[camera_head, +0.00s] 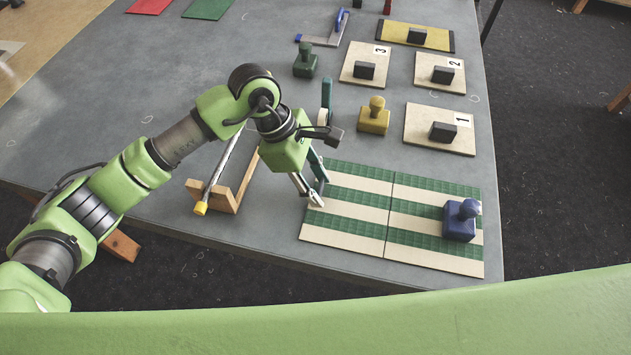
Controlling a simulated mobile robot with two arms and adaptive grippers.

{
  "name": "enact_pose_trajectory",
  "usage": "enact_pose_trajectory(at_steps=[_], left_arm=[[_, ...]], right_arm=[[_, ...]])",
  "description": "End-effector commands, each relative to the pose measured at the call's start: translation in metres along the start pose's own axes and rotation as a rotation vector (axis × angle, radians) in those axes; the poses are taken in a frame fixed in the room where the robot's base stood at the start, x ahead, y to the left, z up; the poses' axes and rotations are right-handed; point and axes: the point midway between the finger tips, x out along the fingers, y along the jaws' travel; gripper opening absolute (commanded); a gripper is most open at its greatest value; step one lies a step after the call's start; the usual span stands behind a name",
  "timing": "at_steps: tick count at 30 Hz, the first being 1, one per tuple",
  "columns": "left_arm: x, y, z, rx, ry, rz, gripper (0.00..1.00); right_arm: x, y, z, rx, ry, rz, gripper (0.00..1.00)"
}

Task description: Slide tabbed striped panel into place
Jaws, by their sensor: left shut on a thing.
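Two panels with green and cream stripes lie side by side near the table's front right corner: the left striped panel (345,224) and the right striped panel (420,238). A thin seam runs between them, and their stripes roughly line up. My left gripper (316,197) comes in from the left and is shut at the left edge of the left panel. Its fingers cover what they grip, so the tab itself is hidden. A blue stamp-like block with a knob (461,219) stands on the right panel. My right gripper is not in view.
Cream boards with black blocks (440,146) lie behind the panels, near a yellow knobbed block (374,118) and a green one (305,62). A wooden stand holding a rod (225,195) is left of my gripper. The left tabletop is mostly clear.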

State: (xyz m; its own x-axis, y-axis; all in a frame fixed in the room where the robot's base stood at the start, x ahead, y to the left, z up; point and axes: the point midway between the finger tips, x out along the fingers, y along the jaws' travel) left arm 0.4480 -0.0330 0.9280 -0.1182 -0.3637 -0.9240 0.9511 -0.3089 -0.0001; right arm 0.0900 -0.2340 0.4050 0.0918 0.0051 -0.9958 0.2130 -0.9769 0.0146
Motion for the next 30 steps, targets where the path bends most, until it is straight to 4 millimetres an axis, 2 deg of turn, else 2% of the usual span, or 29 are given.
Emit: enact_pose_trajectory(at_steps=[4,5,6,16,20,23,30], left_arm=[[0.0,0.0,0.0,0.0,-0.001,0.001,0.1],[0.0,0.0,0.0,0.0,-0.001,0.001,0.42],[0.0,0.0,0.0,0.0,-0.001,0.0,0.52],[-0.001,0.0,0.0,0.0,0.0,0.0,0.54],[-0.009,0.001,0.0,0.0,0.0,0.003,0.54],[-0.024,0.002,0.0,0.001,0.0,0.004,0.54],[-0.076,0.001,-0.001,0.0,0.001,0.005,0.54]], right_arm=[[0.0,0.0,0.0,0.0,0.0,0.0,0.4],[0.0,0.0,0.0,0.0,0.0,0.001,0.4],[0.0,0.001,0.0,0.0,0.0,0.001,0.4],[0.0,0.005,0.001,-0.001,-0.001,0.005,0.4],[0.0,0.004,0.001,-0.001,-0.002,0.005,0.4],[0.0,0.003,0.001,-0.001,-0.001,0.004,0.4],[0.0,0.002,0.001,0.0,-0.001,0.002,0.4]])
